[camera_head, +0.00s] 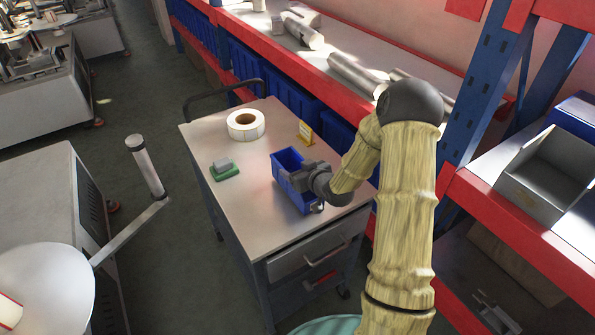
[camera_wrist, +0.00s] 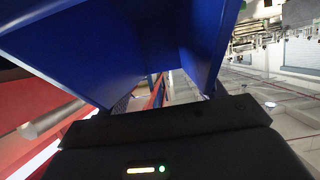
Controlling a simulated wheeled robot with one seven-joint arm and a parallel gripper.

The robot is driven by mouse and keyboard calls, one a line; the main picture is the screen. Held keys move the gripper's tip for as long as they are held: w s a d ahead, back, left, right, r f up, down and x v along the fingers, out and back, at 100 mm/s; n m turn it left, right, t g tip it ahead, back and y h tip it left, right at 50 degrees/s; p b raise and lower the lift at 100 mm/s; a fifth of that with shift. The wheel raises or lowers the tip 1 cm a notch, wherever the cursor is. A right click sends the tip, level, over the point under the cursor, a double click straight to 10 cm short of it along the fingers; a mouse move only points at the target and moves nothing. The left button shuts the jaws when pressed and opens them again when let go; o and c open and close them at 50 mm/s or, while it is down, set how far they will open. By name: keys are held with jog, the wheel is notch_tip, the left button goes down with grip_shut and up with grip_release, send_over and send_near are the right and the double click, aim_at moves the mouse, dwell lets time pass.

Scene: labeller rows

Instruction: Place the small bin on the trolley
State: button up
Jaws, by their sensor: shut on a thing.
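The small blue bin (camera_head: 287,161) is at the right part of the trolley's grey top (camera_head: 243,222) in the head view. My gripper (camera_head: 303,181) is shut on the bin at its right side. The bin looks about upright; I cannot tell whether its base touches the top or hangs just above it. In the wrist view the bin (camera_wrist: 130,45) fills the upper middle, close in front of the dark gripper body. The fingertips are hidden there.
On the trolley are a label roll (camera_head: 246,125), a green-based item (camera_head: 224,169) and a yellow-and-white sign (camera_head: 305,133). A red-and-blue rack (camera_head: 345,98) with blue bins stands right behind the trolley. A machine (camera_head: 45,195) stands left. The trolley's front-left top is clear.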

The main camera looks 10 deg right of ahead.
jog(key=shift+f, duration=0.6)
jog(key=shift+f, duration=0.2)
jog(key=o, duration=1.5)
jog(key=shift+r, duration=0.1)
jog(key=shift+r, duration=0.15)
jog(key=b+v, duration=0.1)
jog(key=v, duration=1.1)
jog(key=shift+b, duration=0.4)
